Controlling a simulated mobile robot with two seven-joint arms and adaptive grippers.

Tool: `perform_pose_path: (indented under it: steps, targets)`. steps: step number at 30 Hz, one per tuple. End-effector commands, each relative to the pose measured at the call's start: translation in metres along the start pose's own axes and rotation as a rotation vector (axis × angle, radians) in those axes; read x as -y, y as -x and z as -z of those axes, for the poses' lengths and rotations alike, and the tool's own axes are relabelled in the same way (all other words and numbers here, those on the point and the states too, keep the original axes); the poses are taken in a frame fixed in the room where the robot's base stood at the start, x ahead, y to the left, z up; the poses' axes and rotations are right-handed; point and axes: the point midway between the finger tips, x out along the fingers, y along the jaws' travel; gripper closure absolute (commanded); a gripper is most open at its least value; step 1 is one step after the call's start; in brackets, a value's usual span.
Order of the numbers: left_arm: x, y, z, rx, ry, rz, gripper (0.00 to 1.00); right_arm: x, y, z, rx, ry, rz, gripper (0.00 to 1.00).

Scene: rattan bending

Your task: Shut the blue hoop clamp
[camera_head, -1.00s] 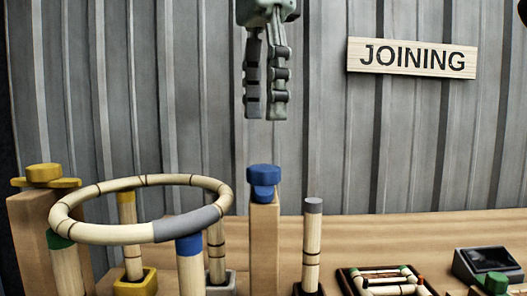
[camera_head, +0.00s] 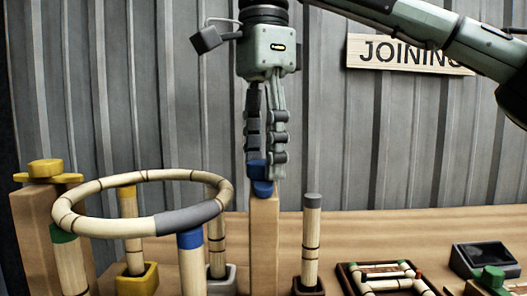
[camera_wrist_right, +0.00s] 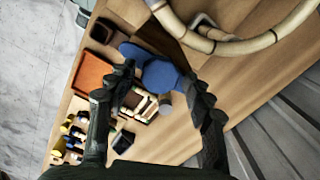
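The blue hoop clamp (camera_head: 264,188) sits on top of a square wooden post in the middle of the head view. It has a round knob above a lower lobe. My right gripper (camera_head: 266,166) points straight down over it, with its fingertips at the height of the knob and partly hiding it. In the right wrist view the fingers are apart, and the blue knob (camera_wrist_right: 162,76) lies between and just past the tips. Whether they touch it cannot be told. The rattan hoop (camera_head: 105,228) lies level on short posts to the left. My left gripper is not in view.
A yellow clamp (camera_head: 45,168) tops the far-left post. A grey-capped rattan pole (camera_head: 312,240) stands just right of the blue clamp's post. A dark tray (camera_head: 350,280) with rattan pieces and a dark box (camera_head: 484,260) are at right. A corrugated wall stands behind.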

Motion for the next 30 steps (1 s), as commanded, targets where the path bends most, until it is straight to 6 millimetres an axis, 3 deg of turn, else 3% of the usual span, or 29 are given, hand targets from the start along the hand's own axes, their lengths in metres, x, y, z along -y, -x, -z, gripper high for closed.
perform_pose_path:
  steps: [1,10,20,30]
  targets:
    - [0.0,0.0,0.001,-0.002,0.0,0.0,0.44,0.0,0.0,0.0,0.0,0.0,0.0,0.58]
    - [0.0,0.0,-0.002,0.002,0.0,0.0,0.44,0.0,0.0,0.0,0.0,0.0,0.0,0.94]
    - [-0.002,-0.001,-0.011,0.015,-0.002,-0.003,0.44,0.0,0.0,0.0,0.0,-0.049,0.0,0.94]
    - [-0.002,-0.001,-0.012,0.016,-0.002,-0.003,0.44,0.0,0.001,0.0,0.0,-0.288,0.0,0.94]
